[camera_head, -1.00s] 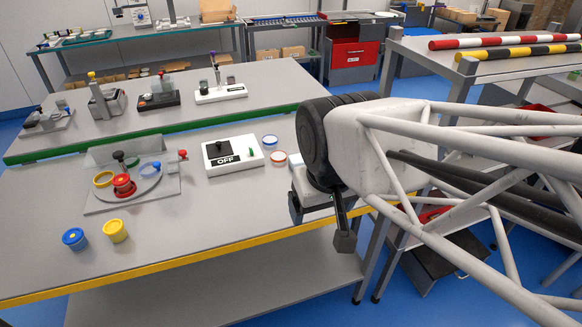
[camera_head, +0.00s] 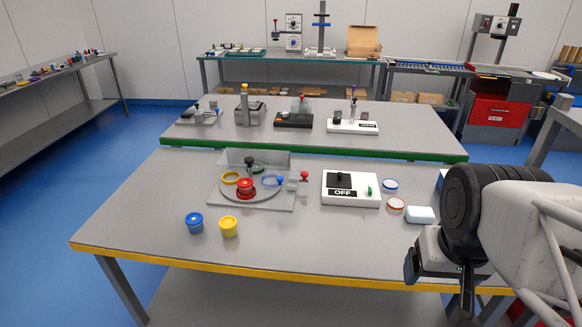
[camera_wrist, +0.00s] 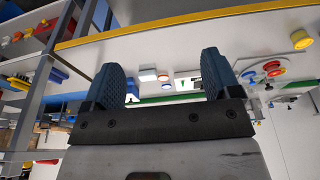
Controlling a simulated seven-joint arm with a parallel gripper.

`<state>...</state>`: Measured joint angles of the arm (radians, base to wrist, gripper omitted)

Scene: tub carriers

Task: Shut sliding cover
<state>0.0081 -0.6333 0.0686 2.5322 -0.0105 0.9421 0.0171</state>
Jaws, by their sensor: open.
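A white box (camera_head: 350,188) marked "OFF", with a black square plate and knob on top and a green piece at its right, stands mid-table. To its left is a round grey plate station (camera_head: 262,201) with a red tub, a yellow ring, a blue ring and a red-knobbed piece at the right side. I cannot tell which part is the sliding cover. My gripper (camera_head: 440,285) is at the table's front right, apart from both. Its two fingers stand wide apart and empty in the wrist view (camera_wrist: 160,82).
A blue tub (camera_head: 195,223) and a yellow tub (camera_head: 229,227) stand at the front left. Two round lids and a white block (camera_head: 420,215) lie right of the box. A second table (camera_head: 300,140) with several devices is behind. The front middle is clear.

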